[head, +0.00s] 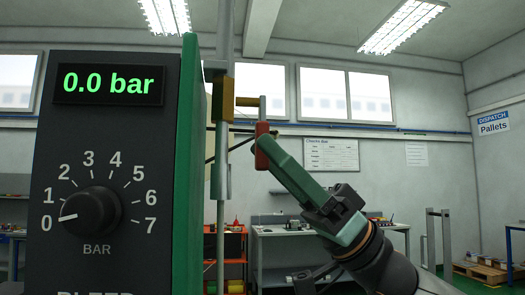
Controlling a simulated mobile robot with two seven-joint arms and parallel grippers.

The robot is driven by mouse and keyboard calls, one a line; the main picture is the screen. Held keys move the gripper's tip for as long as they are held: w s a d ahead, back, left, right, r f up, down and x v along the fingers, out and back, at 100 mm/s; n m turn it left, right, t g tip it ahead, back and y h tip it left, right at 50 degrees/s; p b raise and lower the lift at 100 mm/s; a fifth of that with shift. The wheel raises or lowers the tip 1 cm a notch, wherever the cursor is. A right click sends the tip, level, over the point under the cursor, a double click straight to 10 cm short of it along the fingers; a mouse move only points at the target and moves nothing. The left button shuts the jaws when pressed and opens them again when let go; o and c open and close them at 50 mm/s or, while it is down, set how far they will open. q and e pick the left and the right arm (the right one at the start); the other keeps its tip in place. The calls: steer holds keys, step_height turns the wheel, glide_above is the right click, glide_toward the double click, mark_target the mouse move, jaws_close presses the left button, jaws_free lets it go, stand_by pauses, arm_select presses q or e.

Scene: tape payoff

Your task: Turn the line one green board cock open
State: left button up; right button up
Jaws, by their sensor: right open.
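A green board (189,160) stands nearly edge-on just right of the black gauge panel. Right of it, a grey vertical pipe (222,150) carries a brass-coloured fitting (228,101). My left gripper is out of view.
The black gauge panel (110,200) fills the left, reading 0.0 bar, with a knob (90,214) pointing near 0. Behind are a red cart (235,245), a workbench (285,232) and a whiteboard (331,155). Pallets (482,270) lie far right.

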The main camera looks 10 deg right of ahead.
arm_select(q)
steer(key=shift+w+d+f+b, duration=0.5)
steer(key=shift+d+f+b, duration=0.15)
steer(key=shift+b, duration=0.55)
arm_select(e)
steer(key=v, duration=1)
steer(key=shift+d+f, duration=0.2)
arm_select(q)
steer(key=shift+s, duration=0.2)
